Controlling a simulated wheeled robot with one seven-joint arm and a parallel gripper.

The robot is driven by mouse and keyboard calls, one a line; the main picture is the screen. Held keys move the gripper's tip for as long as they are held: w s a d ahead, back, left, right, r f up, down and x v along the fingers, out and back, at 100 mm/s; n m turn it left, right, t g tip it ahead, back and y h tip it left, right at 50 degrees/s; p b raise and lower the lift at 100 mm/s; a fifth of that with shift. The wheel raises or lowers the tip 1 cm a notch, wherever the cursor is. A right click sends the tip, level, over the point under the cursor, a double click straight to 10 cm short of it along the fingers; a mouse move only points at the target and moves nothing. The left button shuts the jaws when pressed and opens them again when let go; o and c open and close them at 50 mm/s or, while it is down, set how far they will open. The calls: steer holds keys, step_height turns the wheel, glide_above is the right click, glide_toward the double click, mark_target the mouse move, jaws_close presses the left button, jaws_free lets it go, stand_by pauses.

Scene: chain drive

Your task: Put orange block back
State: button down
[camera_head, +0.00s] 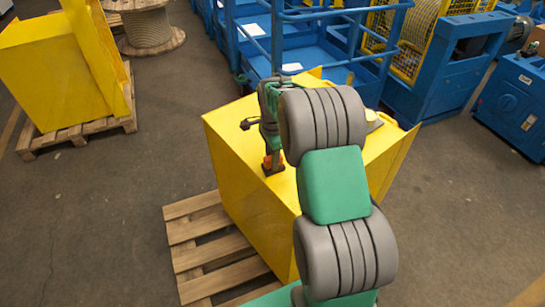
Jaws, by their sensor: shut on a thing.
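The orange block (268,160) shows as a small orange patch at the end of my arm. It is low over the top of the yellow box (232,150), near the box's left part. My gripper (272,167) is shut on the block, with its dark tip close to the yellow top. I cannot tell whether the tip or the block touches the surface. My green and grey arm hides much of the box top and its right side.
The yellow box stands on a wooden pallet (198,232). A small pale yellow round thing (370,114) lies at the box top's far right. Another yellow box (55,75) on a pallet stands at left. Blue railed machinery (340,60) is behind.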

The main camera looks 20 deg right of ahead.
steer(key=shift+f, duration=0.1)
steer(key=shift+f, duration=0.15)
steer(key=c, duration=1.1)
jaws_free()
step_height(320, 180, up, 12)
steer(key=b, duration=0.2)
steer(key=s+a+r+n+t, duration=0.2)
steer(key=s+a+r+n, duration=0.3)
steer(key=s+a+n, duration=0.35)
steer(key=s+a+f+n, duration=0.1)
steer(key=s+n, duration=0.2)
steer(key=s, duration=0.1)
steer(key=s+a+f+n+t, duration=0.1)
steer(key=s+f+n, duration=0.1)
steer(key=s+n, duration=0.1)
steer(key=s+a+f+n, duration=0.1)
steer(key=s+n, duration=0.2)
steer(key=s, duration=0.2)
steer(key=shift+s+f+n+t, duration=0.2)
steer(key=shift+n+t, duration=0.15)
steer(key=shift+t, duration=0.05)
